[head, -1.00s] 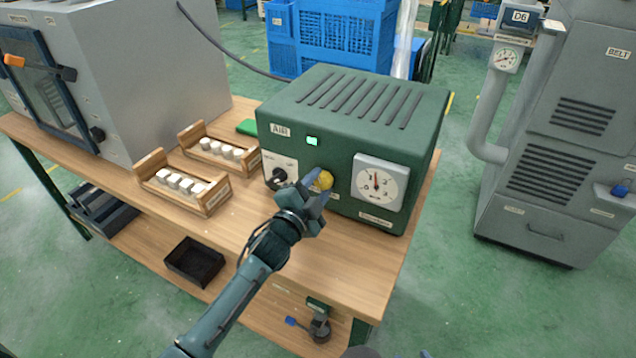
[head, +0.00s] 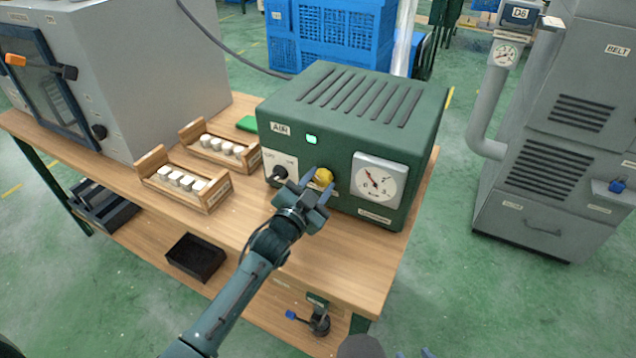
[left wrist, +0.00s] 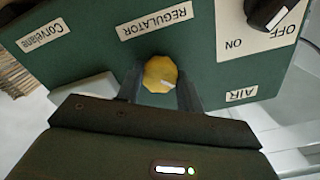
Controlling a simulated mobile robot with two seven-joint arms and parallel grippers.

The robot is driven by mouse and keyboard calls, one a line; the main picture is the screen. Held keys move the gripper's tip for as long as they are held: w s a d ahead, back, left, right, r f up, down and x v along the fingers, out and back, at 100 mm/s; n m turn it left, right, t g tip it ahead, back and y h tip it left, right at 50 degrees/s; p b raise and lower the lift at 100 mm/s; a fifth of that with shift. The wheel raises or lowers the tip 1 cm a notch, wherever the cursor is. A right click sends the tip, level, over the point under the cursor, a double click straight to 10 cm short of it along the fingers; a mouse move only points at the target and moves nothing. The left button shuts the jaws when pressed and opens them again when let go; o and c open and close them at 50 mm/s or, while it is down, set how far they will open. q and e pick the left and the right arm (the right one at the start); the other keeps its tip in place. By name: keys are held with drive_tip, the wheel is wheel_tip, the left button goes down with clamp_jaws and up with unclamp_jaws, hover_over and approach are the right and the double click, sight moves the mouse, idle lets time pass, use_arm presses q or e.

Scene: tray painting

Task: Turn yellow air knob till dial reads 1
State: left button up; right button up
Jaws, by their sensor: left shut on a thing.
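The yellow knob (head: 323,176) is on the front of the green air unit (head: 290,143). My left gripper (head: 314,190) is at the knob. In the left wrist view its two fingers stand on either side of the yellow knob (left wrist: 158,73), shut on it, below the REGULATOR label. The knob's white mark points to the lower right there. The round dial (head: 380,181), on a white plate right of the knob, has its needle pointing to the upper left, at or near the 1. Small tips at the bottom edge, seemingly my right gripper (head: 413,354), are mostly cut off.
A black switch (head: 278,174) is left of the knob. Two wooden racks (head: 213,203) with white pieces stand on the table (head: 330,262) left of the unit. A grey cabinet (head: 130,75) stands behind them. The table's front is clear.

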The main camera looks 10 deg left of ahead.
use_arm(q)
drive_tip(key=o, duration=1)
drive_tip(key=shift+s, duration=0.15)
drive_tip(key=v, duration=1.3)
drive_tip(key=shift+b, duration=0.35)
drive_tip(key=s+a+f+n+g+y, duration=0.3)
drive_tip(key=s+f+n+g, duration=0.3)
drive_tip(key=s+f, duration=0.7)
drive_tip(key=s+n, duration=0.1)
drive_tip(key=s, duration=0.3)
drive_tip(key=shift+s+f, duration=0.25)
drive_tip(key=shift+s, duration=0.1)
